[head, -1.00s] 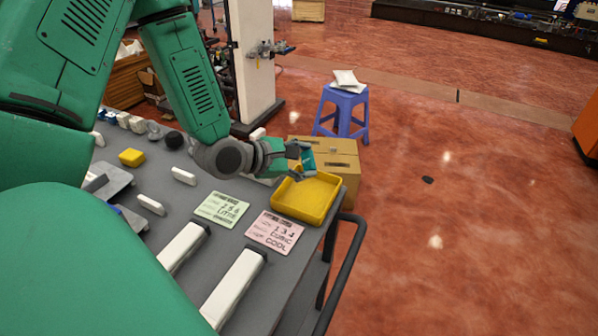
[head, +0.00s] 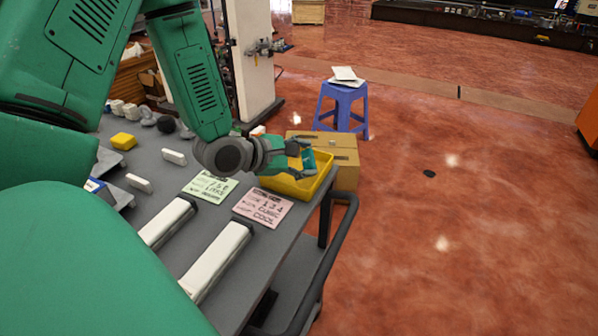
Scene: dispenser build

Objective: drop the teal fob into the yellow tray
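The yellow tray (head: 318,183) sits at the far right corner of the grey cart top. My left gripper (head: 303,160) is over the tray and hides part of its inside. It is shut on the teal fob (head: 309,160), which shows as a small bright teal piece at the fingertips. The fob is above the tray floor, inside the outline of its walls as seen from here. The exact gap below it cannot be told. My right gripper is not in view.
A green card (head: 210,186) and a pink card (head: 263,206) lie in front of the tray. A yellow block (head: 123,141) and several white parts lie at the left. A cardboard box (head: 345,160) and a blue stool (head: 342,106) stand beyond the cart.

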